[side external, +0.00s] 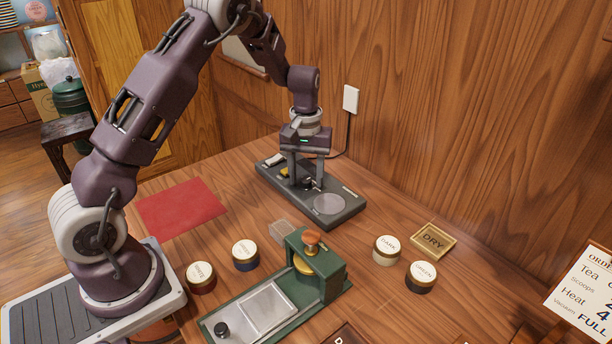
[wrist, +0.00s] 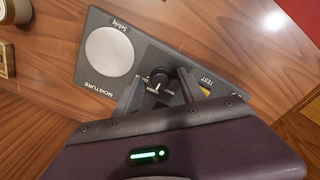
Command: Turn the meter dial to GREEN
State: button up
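The moisture meter (side external: 337,218) is a flat dark grey box on the table near the wall, with a round pale plate (wrist: 108,52). Its dial (wrist: 159,78) is a small black knob with a white pointer mark, directed toward the lower edge of the wrist view. The small words around the dial are partly covered and too small to read. My gripper (wrist: 160,80) is open over the meter, with one finger on each side of the dial. Gaps show between the knob and both fingers. The right finger partly hides the yellow TEST button (wrist: 205,89).
A green press (side external: 330,275) with an orange-brown knob stands in front of the meter. Several lidded jars, such as the GREEN jar (side external: 421,283), stand around it. A DRY tray (side external: 447,251) lies to the right, a red mat (side external: 160,213) to the left. A cord (side external: 349,130) runs up the wall.

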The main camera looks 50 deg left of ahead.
aim_at(306, 180)
notch_tip(306, 180, up, 7)
jog(key=shift+r, duration=0.1)
dwell(0.4)
jog(key=s+d+r+m+t, duration=0.3)
jog(key=s+d+r, duration=0.5)
jog(key=s+r, duration=0.4)
jog(key=s+d+r+m+t, duration=0.1)
jog(key=s+d+m, duration=0.1)
jog(key=s, duration=0.6)
jog(key=s+d+r+m+t, duration=0.1)
jog(key=s+d+m, duration=0.1)
jog(key=s, duration=0.6)
jog(key=shift+s+d+m+t, duration=0.15)
jog(key=shift+s+m+t, duration=0.15)
jog(key=shift+m, duration=0.3)
